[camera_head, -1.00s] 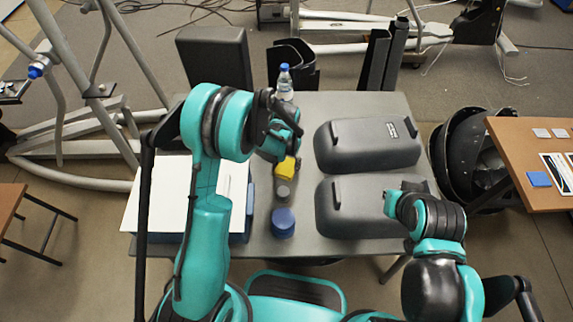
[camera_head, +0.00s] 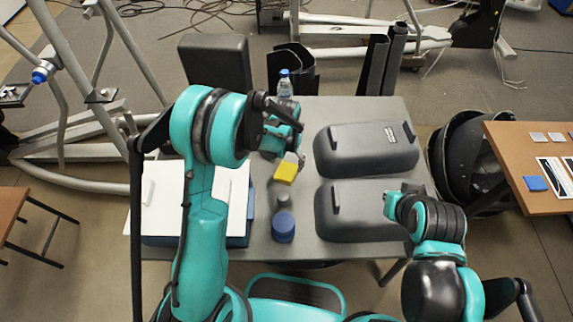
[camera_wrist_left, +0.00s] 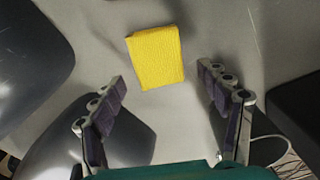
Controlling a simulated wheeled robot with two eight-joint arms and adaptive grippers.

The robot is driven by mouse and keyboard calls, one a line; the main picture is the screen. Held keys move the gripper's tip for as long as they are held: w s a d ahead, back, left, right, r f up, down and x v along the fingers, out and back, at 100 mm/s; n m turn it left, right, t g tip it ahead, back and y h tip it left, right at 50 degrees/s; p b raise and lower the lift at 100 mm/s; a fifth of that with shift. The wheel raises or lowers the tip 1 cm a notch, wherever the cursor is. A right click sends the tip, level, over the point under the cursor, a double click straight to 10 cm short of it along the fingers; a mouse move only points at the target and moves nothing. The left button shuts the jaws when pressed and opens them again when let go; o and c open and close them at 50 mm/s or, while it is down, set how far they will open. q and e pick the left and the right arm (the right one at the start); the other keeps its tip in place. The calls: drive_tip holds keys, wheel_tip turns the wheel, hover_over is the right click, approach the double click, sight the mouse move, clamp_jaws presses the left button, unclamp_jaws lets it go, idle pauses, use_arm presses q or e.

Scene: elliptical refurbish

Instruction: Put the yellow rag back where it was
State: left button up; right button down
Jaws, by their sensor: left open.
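The yellow rag (camera_head: 285,173) lies as a small folded block on the grey table (camera_head: 265,235), left of the dark grey covers. In the left wrist view the whole rag (camera_wrist_left: 155,57) shows flat on the table, just beyond the fingertips. My left gripper (camera_head: 296,158) is above the table at the rag's far side. Its two fingers (camera_wrist_left: 162,84) are spread wide with nothing between them, apart from the rag. My right gripper (camera_head: 390,204) is over the nearer cover; its fingers are not clear.
Two dark grey covers (camera_head: 368,148) (camera_head: 350,222) fill the table's right side. A blue-lidded round container (camera_head: 283,228) and a small grey cap (camera_head: 283,200) stand nearer than the rag. A bottle (camera_head: 285,84) stands at the far edge. White sheets (camera_head: 160,195) lie at left.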

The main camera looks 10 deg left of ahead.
use_arm(q)
wheel_tip(320, 180, up, 8)
drive_tip(key=p, duration=0.2)
wheel_tip(320, 180, up, 12)
drive_tip(key=r+n+t, duration=0.1)
drive_tip(key=t, duration=0.2)
hover_over(286, 169)
drive_tip(key=s+a, duration=0.4)
drive_tip(key=s, duration=0.4)
drive_tip(key=s+a+r+t, duration=0.1)
drive_tip(key=s+t, duration=0.1)
drive_tip(key=s, duration=0.3)
drive_tip(key=s+a+r+n+t, duration=0.1)
drive_tip(key=s+r+t, duration=0.1)
drive_tip(key=s, duration=0.4)
drive_tip(key=shift+a+r, duration=0.15)
drive_tip(key=shift+a, duration=0.25)
